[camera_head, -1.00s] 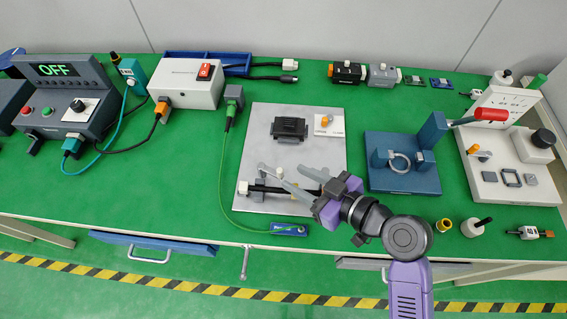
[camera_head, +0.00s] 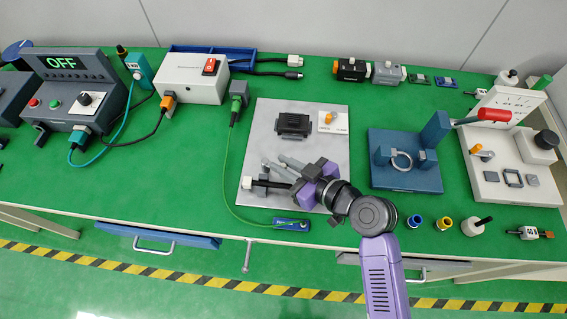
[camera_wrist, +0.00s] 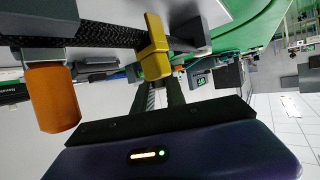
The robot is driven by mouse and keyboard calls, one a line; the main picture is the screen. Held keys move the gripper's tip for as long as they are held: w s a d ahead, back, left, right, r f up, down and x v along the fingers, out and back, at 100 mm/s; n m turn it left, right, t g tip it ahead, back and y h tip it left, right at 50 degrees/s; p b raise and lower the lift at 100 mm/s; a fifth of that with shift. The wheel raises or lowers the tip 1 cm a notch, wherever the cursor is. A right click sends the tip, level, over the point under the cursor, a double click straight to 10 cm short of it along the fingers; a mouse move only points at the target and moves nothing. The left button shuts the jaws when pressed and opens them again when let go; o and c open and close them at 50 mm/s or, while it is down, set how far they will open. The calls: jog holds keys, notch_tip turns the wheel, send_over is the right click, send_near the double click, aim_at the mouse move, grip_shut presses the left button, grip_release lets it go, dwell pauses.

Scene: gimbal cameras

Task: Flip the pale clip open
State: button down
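A pale grey bar with a rounded end (camera_head: 267,164), which looks like the pale clip, lies low over the grey metal plate (camera_head: 254,130). It is beside a dark cable with a white end block (camera_head: 248,183). My gripper (camera_head: 284,160) is over the lower part of the plate, its fingers close together and pointing up-left, just right of the bar. I cannot tell whether they touch it. In the wrist view my dark fingers (camera_wrist: 159,92) lie near each other below a yellow piece (camera_wrist: 153,50). My gripper hides part of the clip and cable.
The plate also bears a black block (camera_head: 293,125) and a white card with an orange knob (camera_head: 328,117). A blue fixture (camera_head: 405,178) stands to the right. A small blue device (camera_head: 291,224) lies near the front edge.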

jog(key=shift+f, duration=0.1)
jog(key=b, duration=0.2)
jog(key=w+n+g+y+b, duration=0.1)
jog(key=b, duration=0.1)
jog(key=shift+d+f+n, duration=0.2)
jog(key=shift+n, duration=0.1)
jog(key=n+g+b, duration=0.1)
jog(key=w+n+g+y+b, duration=0.1)
jog(key=b, duration=0.1)
jog(key=shift+d+g, duration=0.1)
jog(key=shift+g, duration=0.3)
jog(key=shift+w+r+n+g+y+b, duration=0.15)
jog(key=shift+n+g+y+b, duration=0.1)
jog(key=shift+n+g+b, duration=0.2)
jog(key=shift+w+r+n+g+y+b, duration=0.1)
jog(key=shift+n+g+y+b, duration=0.15)
jog(key=shift+n+g+b, duration=0.2)
jog(key=c, duration=1.4)
grip_release()
jog(key=shift+o, duration=0.2)
jog(key=shift+d+r, duration=0.1)
